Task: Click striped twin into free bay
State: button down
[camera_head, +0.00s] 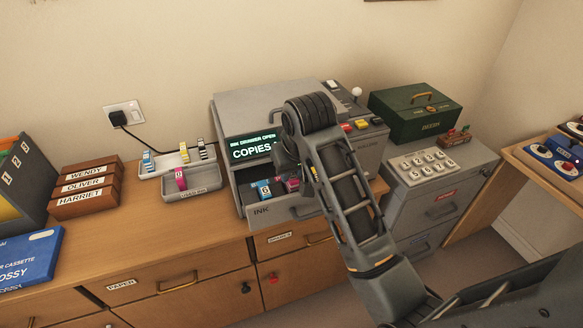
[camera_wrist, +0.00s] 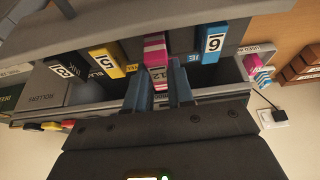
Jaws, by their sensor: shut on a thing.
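A pink-and-white striped cartridge (camera_wrist: 155,48) with a number label stands between my gripper's fingers (camera_wrist: 158,88) in the wrist view. My gripper is shut on it. It is in line with the other cartridges in the open ink drawer (camera_head: 290,209); whether it is fully seated I cannot tell. A yellow cartridge (camera_wrist: 105,60) and a black one (camera_wrist: 66,70) are on its left, and a blue one (camera_wrist: 211,43) on its right. In the head view, the blue cartridge (camera_head: 264,189) and some pink (camera_head: 292,185) show in the drawer; my arm hides the rest and my gripper.
A pale tray (camera_head: 150,172) at left holds blue, yellow and black striped cartridges. The used-ink tray (camera_head: 205,192) before it holds a pink cartridge (camera_head: 180,178). The copier (camera_head: 245,100) display reads that the ink drawer is open. A green cash box (camera_head: 415,112) stands right.

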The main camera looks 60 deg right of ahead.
aim_at(293, 177)
jog(key=shift+f, duration=0.4)
jog(key=shift+f+b, duration=0.45)
jog(key=shift+f, duration=0.5)
dwell(0.6)
jog(key=c, duration=0.9)
grip_release()
jog(key=v, duration=0.7)
jog(key=shift+s+a+r, duration=0.1)
jog(key=shift+r, duration=0.3)
